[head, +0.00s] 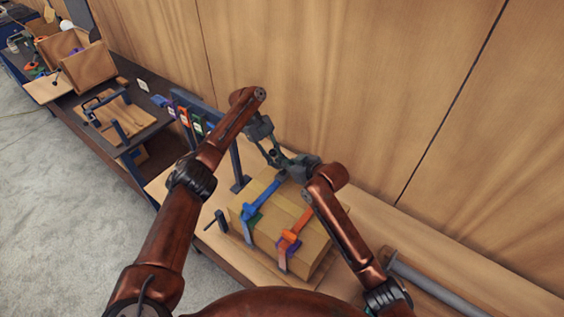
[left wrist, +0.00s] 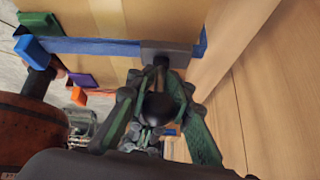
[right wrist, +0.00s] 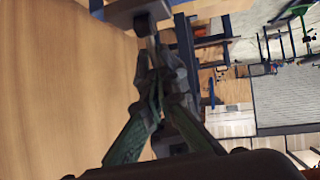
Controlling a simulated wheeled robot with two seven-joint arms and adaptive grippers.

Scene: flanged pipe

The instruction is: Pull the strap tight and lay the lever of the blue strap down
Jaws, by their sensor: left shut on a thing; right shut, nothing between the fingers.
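The blue strap (head: 263,197) runs over a cardboard box (head: 285,212), with a green buckle (head: 253,220) and a blue lever (head: 247,211) at its near end. In the left wrist view the strap (left wrist: 110,46) crosses the box, with the lever (left wrist: 34,52) at far left; its angle is hard to tell. My left gripper (left wrist: 162,62) is shut at the strap's far part, where a grey piece covers the strap. My right gripper (right wrist: 152,52) is shut and empty, close to the left one above the box's far edge; a grey block shows just beyond its tips.
An orange strap (head: 288,241) with a purple buckle (head: 291,249) crosses the box beside the blue one. A dark post (head: 237,165) and coloured tags stand left of the box. A grey pipe (head: 435,285) lies right. The wooden wall is close behind.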

